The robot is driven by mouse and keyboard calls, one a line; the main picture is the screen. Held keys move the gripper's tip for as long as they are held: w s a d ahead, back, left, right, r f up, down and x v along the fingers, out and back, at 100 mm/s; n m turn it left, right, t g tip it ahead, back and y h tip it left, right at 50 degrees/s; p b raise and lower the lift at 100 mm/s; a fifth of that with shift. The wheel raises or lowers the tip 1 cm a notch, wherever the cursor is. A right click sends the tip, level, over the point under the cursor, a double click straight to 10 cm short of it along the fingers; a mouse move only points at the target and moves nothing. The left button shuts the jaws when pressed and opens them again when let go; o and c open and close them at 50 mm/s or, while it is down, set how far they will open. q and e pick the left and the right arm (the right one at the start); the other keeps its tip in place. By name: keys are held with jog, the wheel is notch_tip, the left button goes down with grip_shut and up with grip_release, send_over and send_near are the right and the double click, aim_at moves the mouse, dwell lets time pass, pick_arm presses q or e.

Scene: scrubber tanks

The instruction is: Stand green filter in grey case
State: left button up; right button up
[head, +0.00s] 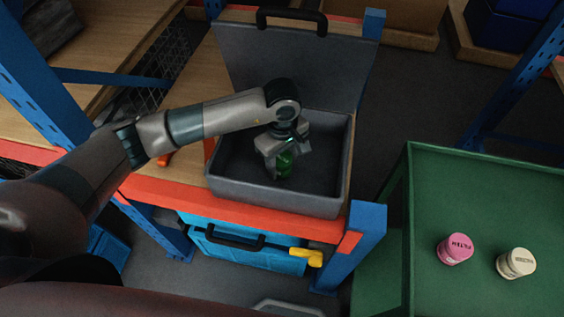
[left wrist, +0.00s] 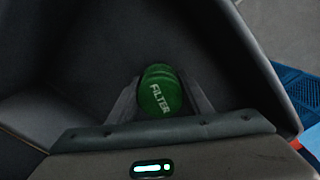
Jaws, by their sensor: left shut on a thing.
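The grey case (head: 235,192) stands open on the shelf, its lid (head: 330,75) raised at the back. My left gripper (head: 281,168) reaches down inside the case and is shut on the green filter (head: 284,163). In the left wrist view the green filter (left wrist: 160,92) sits between the two fingers, its end marked FILTER facing the camera. The dark case interior (left wrist: 100,60) surrounds it. Whether the filter touches the case floor I cannot tell. My right gripper does not show.
A green-topped table (head: 430,190) at the right holds a pink filter (head: 455,249) and a cream canister (head: 516,263). A blue upright (head: 362,240) stands at the shelf's front right corner.

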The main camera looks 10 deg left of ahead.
pick_arm(q)
jog(key=shift+f, duration=0.3)
jog(key=shift+f, duration=0.1)
jog(key=shift+f, duration=0.1)
jog(key=o, duration=1)
jog(key=shift+o, duration=0.2)
